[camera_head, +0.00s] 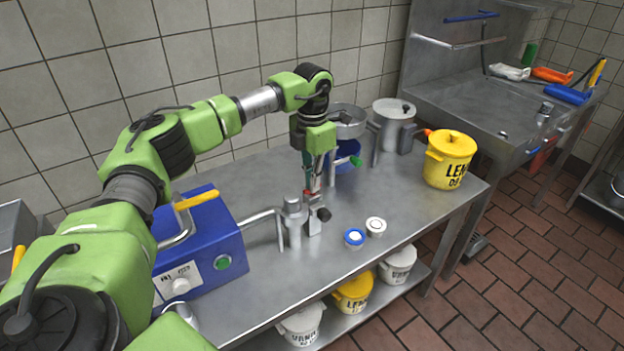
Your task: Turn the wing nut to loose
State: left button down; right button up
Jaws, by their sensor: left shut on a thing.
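My left arm reaches in from the left and bends down over the steel table. My left gripper (312,196) points straight down and is shut at the top of a small steel fitting (314,226) with a dark knob. The wing nut is between the fingertips and mostly hidden by them, so its angle cannot be told. The fitting stands just right of an upright steel cylinder (293,220), joined by a bent pipe to the blue machine (205,238). My right gripper is not in view.
A blue-and-white lid (354,238) and a white lid (376,226) lie right of the fitting. A yellow bucket (449,160) stands at the table's right end. Steel vessels (394,125) stand behind the gripper. The table's front right is clear.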

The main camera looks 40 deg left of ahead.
pick_arm(q)
jog(key=n+p, duration=0.1)
jog(key=n, duration=0.3)
jog(key=shift+r+p, duration=0.15)
jog(key=shift+p, duration=0.25)
jog(key=n+p, duration=0.1)
jog(key=n, duration=0.2)
jog(key=shift+n, duration=0.4)
jog(key=n+p, duration=0.2)
jog(key=n, duration=0.2)
jog(key=shift+w+n, duration=0.1)
jog(key=shift+n, duration=0.2)
jog(key=n+p, duration=0.1)
jog(key=n, duration=0.2)
jog(key=shift+n, duration=0.3)
jog(key=n+p, duration=0.2)
jog(key=n, duration=0.2)
jog(key=shift+n, duration=0.3)
jog(key=n+p, duration=0.2)
jog(key=n, duration=0.3)
jog(key=shift+r+p, duration=0.1)
jog(key=shift+p, duration=0.25)
jog(key=n+p, duration=0.2)
jog(key=n, duration=0.3)
jog(key=shift+a, duration=0.1)
jog(key=shift+n, duration=0.3)
